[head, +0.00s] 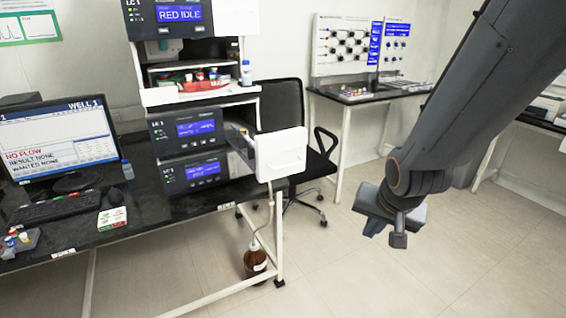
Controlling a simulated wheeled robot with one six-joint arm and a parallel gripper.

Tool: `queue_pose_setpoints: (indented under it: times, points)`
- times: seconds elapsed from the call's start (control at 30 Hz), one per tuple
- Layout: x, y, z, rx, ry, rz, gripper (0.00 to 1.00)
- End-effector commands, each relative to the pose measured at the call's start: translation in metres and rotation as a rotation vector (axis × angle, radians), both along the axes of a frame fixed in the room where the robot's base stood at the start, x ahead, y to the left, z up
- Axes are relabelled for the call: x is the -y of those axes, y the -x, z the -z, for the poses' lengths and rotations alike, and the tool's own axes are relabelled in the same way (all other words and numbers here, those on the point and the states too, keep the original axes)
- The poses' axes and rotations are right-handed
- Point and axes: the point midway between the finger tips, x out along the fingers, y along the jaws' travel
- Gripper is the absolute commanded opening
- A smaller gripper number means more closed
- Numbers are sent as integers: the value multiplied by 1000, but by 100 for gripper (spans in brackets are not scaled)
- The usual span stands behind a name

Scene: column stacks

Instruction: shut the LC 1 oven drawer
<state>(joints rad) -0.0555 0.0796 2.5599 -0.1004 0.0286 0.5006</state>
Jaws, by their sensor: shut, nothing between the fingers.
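The LC 1 stack stands on the dark bench at left centre. The oven drawer (281,154) juts out to the right from the stack's lower part, so it stands open. Its front is a white panel with a raised rectangle, and a dark tray side shows behind it. My gripper (398,240) hangs at the end of my arm, over the floor to the right of the drawer and well apart from it. It is shut and holds nothing. The drawer's inside is mostly hidden.
A black office chair (285,95) stands behind the drawer. A brown bottle (255,259) sits on the floor below the bench end. A monitor (60,140) and keyboard (55,207) are on the bench at left. The floor (350,280) before my gripper is clear.

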Motion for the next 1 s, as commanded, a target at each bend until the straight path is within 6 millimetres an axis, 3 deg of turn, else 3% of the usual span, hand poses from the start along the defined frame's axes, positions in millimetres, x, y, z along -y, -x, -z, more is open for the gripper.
queue_pose_setpoints:
  times: [0.1,0.23,0.37,0.5,0.7,1.0]
  points:
    - [-29,-38,-12,163,-156,112,0]
    - [-67,-70,-35,307,-395,216,0]
    - [-108,-88,-62,384,-665,281,0]
    - [-142,-93,-86,399,-902,314,0]
    - [-162,-94,-102,385,-1055,330,0]
    - [-180,-122,-92,383,-1061,332,0]
